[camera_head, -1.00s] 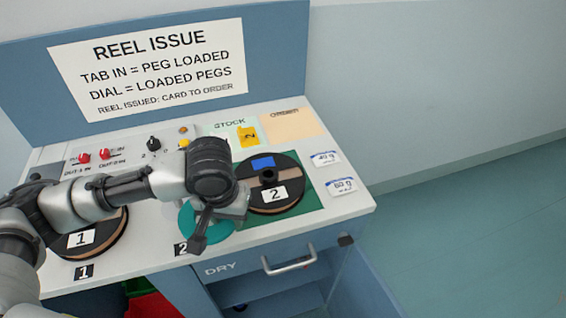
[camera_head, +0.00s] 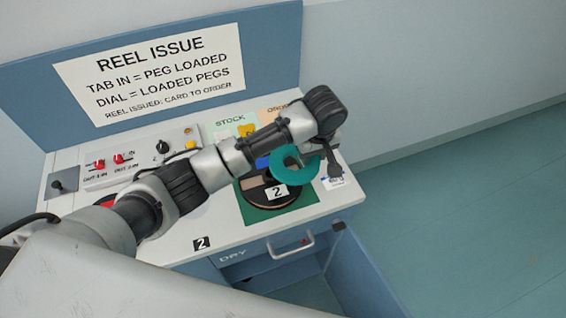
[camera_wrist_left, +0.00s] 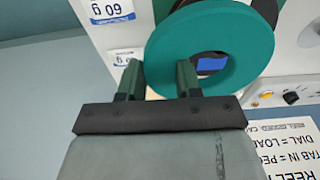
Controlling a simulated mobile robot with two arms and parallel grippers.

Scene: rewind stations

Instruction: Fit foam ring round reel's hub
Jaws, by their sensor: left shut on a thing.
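The teal foam ring (camera_head: 290,176) is held up above the bench, over the right part of reel 2 (camera_head: 274,205). My left gripper (camera_head: 319,160) is shut on the ring's rim at its right side. In the left wrist view, the ring (camera_wrist_left: 255,45) has its rim between the two fingers (camera_wrist_left: 160,78). Through the ring's opening I see dark reel surface and a blue patch (camera_wrist_left: 213,66). The reel lies on a green mat (camera_head: 252,213). Its hub is hidden behind the ring and arm, and the ring is not around it. My right gripper is out of view.
White "60 g" cards (camera_wrist_left: 108,12) lie beside the mat. A switch panel (camera_head: 130,166) stands at the back left, with a blue signboard (camera_head: 275,60) behind. The bench front has a drawer handle (camera_head: 291,245). Open floor lies to the right.

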